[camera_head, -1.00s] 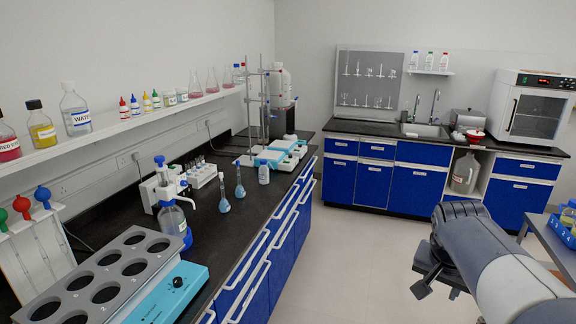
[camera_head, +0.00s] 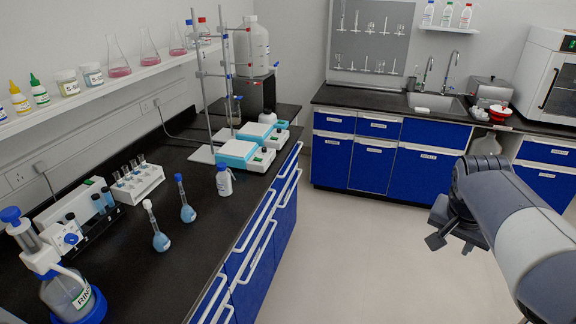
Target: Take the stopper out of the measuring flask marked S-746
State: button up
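Two measuring flasks with blue liquid stand upright on the black bench at the left. The nearer flask (camera_head: 161,241) has a white stopper (camera_head: 147,205). The farther flask (camera_head: 187,213) has a blue stopper (camera_head: 178,178). Both stoppers sit in the necks. The markings are too small to read, so I cannot tell which is S-746. My gripper (camera_head: 452,243) hangs over the floor at the right, well apart from both flasks. Nothing shows in it, and its finger opening is not clear from this angle.
The floor (camera_head: 330,245) is clear.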

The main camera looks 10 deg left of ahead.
aim_at(146, 203)
jog(key=i+u, duration=0.6)
jog(key=u, duration=0.15)
jog(key=i+l+u, duration=0.15)
jog(key=i+u, duration=0.25)
jog(key=i+j+u, duration=0.1)
jog(key=u, duration=0.3)
jog(key=i+u, duration=0.2)
jog(key=u, duration=0.25)
jog(key=i+u, duration=0.15)
jog(key=u, duration=0.25)
jog(key=i+l+u, duration=0.1)
jog(key=u, duration=0.3)
